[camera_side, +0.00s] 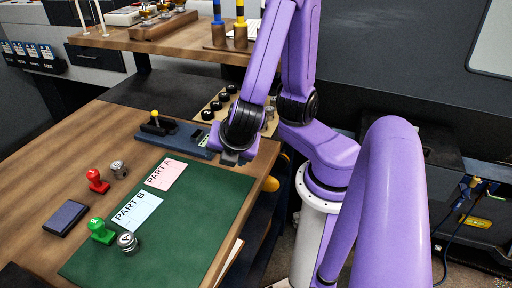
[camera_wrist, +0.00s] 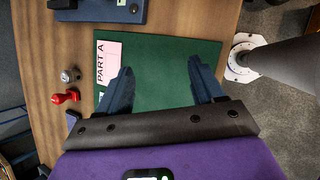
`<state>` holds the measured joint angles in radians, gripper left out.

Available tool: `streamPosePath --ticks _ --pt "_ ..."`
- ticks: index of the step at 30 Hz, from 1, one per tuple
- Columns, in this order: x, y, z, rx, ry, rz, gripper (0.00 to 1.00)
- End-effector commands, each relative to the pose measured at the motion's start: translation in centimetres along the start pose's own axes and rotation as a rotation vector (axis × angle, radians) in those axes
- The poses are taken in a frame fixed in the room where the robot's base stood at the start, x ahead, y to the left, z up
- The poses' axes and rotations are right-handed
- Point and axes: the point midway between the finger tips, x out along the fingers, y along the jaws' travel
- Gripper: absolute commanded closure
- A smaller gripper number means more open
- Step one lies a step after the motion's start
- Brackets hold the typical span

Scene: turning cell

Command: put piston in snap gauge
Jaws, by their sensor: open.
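A grey metal piston (camera_side: 119,168) stands on the wood beside the red stamp; it also shows in the wrist view (camera_wrist: 70,75). A second metal piston (camera_side: 127,242) stands on the green mat near the green stamp. The blue snap gauge (camera_side: 182,137), with a yellow-topped knob, lies at the back of the table; its edge shows at the top left of the wrist view (camera_wrist: 98,10). My gripper (camera_wrist: 160,66) is open and empty above the green mat, to the right of the PART A card. In the side view my gripper (camera_side: 232,157) is partly hidden by the arm.
A red stamp (camera_side: 97,181), a green stamp (camera_side: 101,231) and a dark ink pad (camera_side: 66,217) are on the left. The PART A (camera_side: 166,174) and PART B (camera_side: 136,212) cards lie on the green mat (camera_side: 185,235). A board with black knobs (camera_side: 213,108) stands behind the gauge.

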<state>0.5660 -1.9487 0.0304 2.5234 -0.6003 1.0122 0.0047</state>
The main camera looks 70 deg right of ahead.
Motion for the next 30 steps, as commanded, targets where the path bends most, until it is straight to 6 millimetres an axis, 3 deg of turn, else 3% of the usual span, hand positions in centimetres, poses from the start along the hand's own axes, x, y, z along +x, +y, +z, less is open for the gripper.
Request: streamPosePath --ticks 4,10,15,30 --pt "-1.8 -3.1 1.2 0.339 0.163 -0.233 0.33" --pt "-4.7 -5.0 1.1 0.624 0.328 -0.43 0.33" --pt "-5.7 -5.3 1.0 0.701 0.38 -0.485 0.32" --pt "-5.8 -4.7 0.7 0.736 0.37 -0.494 0.32"
